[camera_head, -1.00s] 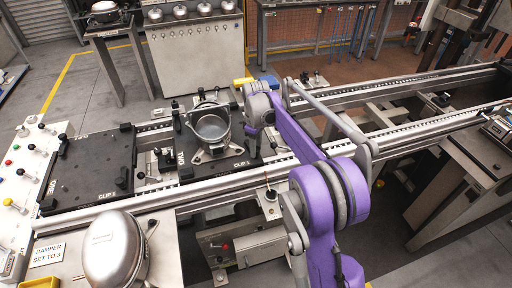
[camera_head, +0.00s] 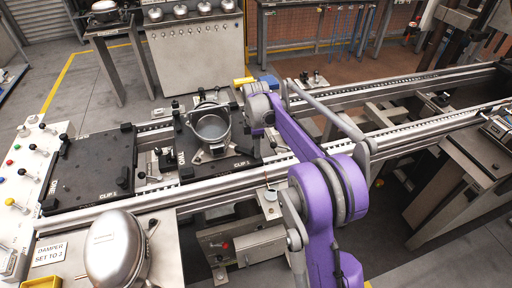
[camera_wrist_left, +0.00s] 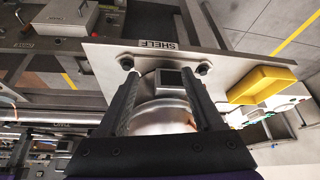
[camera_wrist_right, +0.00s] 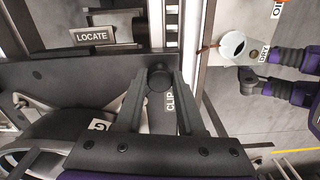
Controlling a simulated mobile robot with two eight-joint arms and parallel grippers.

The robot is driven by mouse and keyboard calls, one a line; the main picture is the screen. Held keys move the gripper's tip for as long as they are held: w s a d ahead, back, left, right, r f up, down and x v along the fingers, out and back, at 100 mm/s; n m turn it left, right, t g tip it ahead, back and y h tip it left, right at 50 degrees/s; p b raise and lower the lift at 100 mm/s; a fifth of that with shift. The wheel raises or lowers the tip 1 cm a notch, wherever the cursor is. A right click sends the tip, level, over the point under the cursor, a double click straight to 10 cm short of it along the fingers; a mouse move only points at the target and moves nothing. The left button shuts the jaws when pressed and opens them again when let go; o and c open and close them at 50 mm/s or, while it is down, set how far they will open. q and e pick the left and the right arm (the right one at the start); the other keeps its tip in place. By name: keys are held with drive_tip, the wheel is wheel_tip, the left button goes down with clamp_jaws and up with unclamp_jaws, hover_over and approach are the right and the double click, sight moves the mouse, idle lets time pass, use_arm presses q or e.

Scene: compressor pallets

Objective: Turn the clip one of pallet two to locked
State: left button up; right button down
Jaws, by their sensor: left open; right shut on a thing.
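Pallet two (camera_head: 232,172) is a dark plate on the rail, marked TWO and CLIP 1, carrying an open metal housing (camera_head: 211,128). My right gripper (camera_head: 252,142) is at the housing's right side. In the right wrist view, my right gripper (camera_wrist_right: 162,84) is shut on the dark round knob of clip one (camera_wrist_right: 158,76), beside its CLIP label. The clip's setting cannot be read. In the left wrist view, my left gripper (camera_wrist_left: 166,88) is open, with a silver dome (camera_wrist_left: 160,117) visible between its fingers; contact is unclear.
Pallet one (camera_head: 92,170) lies to the left on the same rail. A silver dome (camera_head: 117,248) stands at front left beside the DAMPER sign (camera_head: 48,255). A yellow bin (camera_wrist_left: 262,84) sits near the left gripper.

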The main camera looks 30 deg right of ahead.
idle(0.5)
drive_tip(key=c, duration=0.5)
unclamp_jaws()
wheel_tip(320, 180, up, 11)
drive_tip(key=shift+f+p, duration=0.1)
drive_tip(key=shift+p, duration=0.3)
drive_tip(key=s+a+r+m+t, duration=0.1)
drive_tip(key=s+a+r+m, duration=0.15)
drive_tip(key=s+a, duration=0.35)
drive_tip(key=s+a+f+m+t, duration=0.1)
drive_tip(key=s+a+f+m, duration=0.2)
drive_tip(key=s, duration=0.4)
drive_tip(key=s+a+f+m+t+p, duration=0.1)
drive_tip(key=s+a+f+m, duration=0.3)
drive_tip(key=s, duration=0.4)
drive_tip(key=s+a+f+m+t, duration=0.2)
drive_tip(key=s+a+f+m, duration=0.1)
drive_tip(key=s, duration=0.4)
drive_tip(key=shift+s+a+f+m+p, duration=0.2)
drive_tip(key=shift+f+m+p, duration=0.2)
drive_tip(key=shift+m, duration=0.25)
